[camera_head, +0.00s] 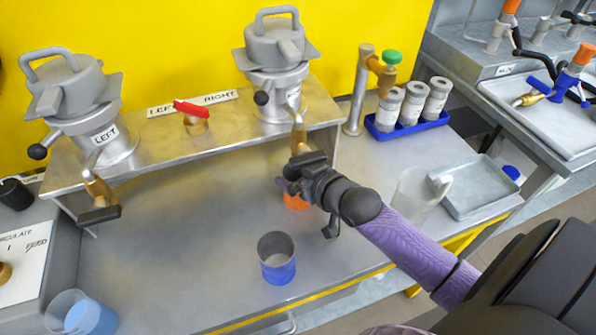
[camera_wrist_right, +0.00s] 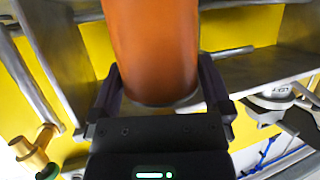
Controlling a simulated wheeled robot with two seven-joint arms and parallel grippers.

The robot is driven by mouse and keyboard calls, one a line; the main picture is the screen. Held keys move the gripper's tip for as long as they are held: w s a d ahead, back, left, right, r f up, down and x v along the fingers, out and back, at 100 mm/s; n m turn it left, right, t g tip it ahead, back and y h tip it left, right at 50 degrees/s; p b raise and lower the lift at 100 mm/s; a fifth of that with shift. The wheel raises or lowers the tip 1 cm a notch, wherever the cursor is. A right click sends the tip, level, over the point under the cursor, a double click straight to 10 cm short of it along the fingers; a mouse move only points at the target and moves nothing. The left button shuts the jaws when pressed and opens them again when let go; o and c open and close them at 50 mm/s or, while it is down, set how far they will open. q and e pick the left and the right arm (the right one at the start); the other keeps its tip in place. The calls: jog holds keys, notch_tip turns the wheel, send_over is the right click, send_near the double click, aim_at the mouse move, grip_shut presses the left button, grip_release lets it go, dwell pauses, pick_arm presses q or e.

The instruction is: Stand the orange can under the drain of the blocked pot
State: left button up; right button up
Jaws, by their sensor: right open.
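The orange can (camera_head: 296,202) shows as a small orange patch beneath my right gripper (camera_head: 298,178), which hides most of it. In the right wrist view the orange can (camera_wrist_right: 152,45) fills the space between the open fingers of my right gripper (camera_wrist_right: 158,78). The right pot (camera_head: 276,55) stands on the metal shelf, and its brass drain (camera_head: 298,138) hangs just above my gripper. The left pot (camera_head: 75,95) has a brass drain (camera_head: 98,190) with a dark handle. I cannot tell which pot is blocked. My left gripper is not in view.
A blue-and-grey can (camera_head: 277,262) stands in front of my right gripper. A clear jug (camera_head: 415,193) and grey tray (camera_head: 483,187) are to the right. A beaker with blue contents (camera_head: 85,316) stands at front left. The left-middle bench (camera_head: 180,240) is clear.

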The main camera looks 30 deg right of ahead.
jog(key=shift+r, duration=0.1)
pick_arm(q)
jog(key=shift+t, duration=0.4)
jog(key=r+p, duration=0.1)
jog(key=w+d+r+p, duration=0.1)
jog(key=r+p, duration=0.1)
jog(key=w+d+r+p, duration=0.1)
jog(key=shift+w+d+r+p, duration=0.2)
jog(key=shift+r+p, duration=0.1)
jog(key=shift+p, duration=0.05)
pick_arm(e)
jog(key=v, duration=1.2)
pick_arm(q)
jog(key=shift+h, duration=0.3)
